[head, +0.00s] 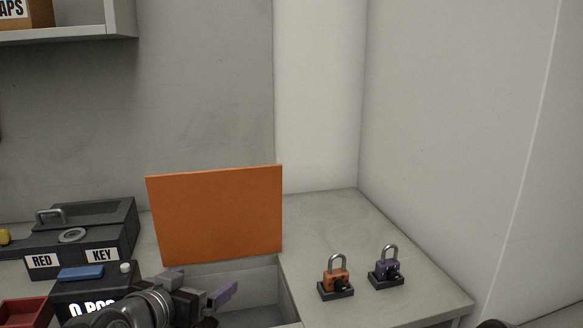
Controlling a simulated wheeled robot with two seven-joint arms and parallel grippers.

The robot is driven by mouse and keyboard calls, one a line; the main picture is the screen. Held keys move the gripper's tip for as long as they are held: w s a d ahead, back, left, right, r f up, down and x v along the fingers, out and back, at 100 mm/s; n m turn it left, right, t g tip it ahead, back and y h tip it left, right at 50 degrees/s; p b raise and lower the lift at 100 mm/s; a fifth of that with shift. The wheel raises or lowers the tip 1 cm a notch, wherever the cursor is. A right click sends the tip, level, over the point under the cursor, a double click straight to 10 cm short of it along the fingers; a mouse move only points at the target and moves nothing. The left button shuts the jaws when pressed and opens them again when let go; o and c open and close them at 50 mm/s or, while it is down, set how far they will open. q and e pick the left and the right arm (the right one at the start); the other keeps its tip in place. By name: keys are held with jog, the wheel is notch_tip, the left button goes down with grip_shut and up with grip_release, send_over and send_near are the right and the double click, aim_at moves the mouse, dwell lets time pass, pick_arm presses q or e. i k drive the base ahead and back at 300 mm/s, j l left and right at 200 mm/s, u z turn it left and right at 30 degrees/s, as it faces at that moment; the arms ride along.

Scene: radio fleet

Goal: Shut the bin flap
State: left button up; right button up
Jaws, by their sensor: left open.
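The orange bin flap (215,217) stands raised, nearly upright and leaning slightly back, at the rear of the bin. The grey bin (289,290) is sunk into the counter below it, and part of its inside shows. My left gripper (207,297) is at the bottom of the head view, in front of the flap and over the left part of the bin opening. It is open, and nothing shows between its fingers. It appears apart from the flap. My arm hides the bin's front left. My right gripper is not in view.
An orange padlock (336,278) and a purple padlock (386,268) stand on the counter (338,223) right of the bin. A dark box (85,240) labelled RED KEY, a black box with a blue piece (81,272) and a red tray (25,313) are left. A shelf (85,29) hangs above.

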aim_at(208, 216)
jog(key=k+j, duration=0.2)
jog(key=k, duration=0.3)
jog(key=k+j, duration=0.2)
jog(key=k, duration=0.25)
